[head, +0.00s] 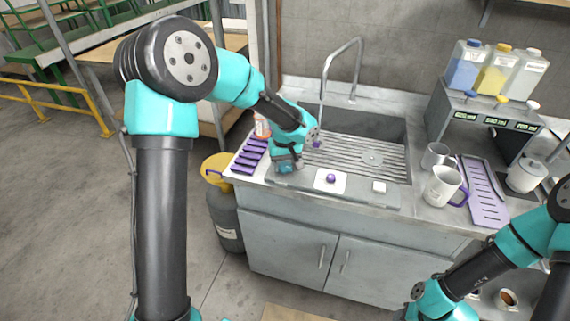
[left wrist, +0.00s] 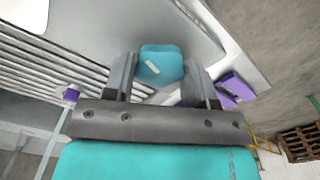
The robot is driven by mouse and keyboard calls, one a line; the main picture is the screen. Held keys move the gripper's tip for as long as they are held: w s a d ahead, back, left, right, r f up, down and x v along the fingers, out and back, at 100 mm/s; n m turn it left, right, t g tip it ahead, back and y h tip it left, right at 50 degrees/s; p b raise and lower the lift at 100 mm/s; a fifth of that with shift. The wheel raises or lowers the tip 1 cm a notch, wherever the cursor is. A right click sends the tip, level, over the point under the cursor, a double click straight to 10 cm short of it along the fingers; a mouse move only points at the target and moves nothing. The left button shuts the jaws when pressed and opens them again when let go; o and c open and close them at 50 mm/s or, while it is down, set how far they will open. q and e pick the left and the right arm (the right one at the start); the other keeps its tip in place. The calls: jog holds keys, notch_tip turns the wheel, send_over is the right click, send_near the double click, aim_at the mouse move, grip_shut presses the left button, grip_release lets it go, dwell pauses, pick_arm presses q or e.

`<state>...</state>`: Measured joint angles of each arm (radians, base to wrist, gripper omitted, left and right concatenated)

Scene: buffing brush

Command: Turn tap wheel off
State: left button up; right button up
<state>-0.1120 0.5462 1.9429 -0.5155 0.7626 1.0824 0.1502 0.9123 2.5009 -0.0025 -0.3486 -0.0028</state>
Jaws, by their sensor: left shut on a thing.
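A tall bent metal tap (head: 359,62) stands behind the sink, and its spout comes down to a purple tip (head: 317,144). The tip also shows in the left wrist view (left wrist: 71,94). A purple knob (head: 331,178) sits on a white plate at the counter front; I cannot tell whether it is the tap wheel. My left gripper (head: 285,160) is above the counter left of this knob, apart from it. In the left wrist view, its two fingers are shut on a teal block (left wrist: 162,62). My right arm shows at lower right, but its gripper is not visible.
The ribbed sink basin (head: 372,157) is right of my left gripper. A purple slotted rack (head: 250,155) is left of it. White mugs (head: 442,186), a purple tray (head: 484,192) and a shelf with bottles (head: 497,72) are on the right. A dark cylinder (head: 224,215) stands on the floor.

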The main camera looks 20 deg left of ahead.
aim_at(285, 166)
pick_arm(q)
jog(key=m, duration=1.1)
jog(key=shift+m, duration=1.7)
jog(key=o, duration=0.9)
notch_tip(285, 166, up, 17)
jog(key=shift+r, duration=0.2)
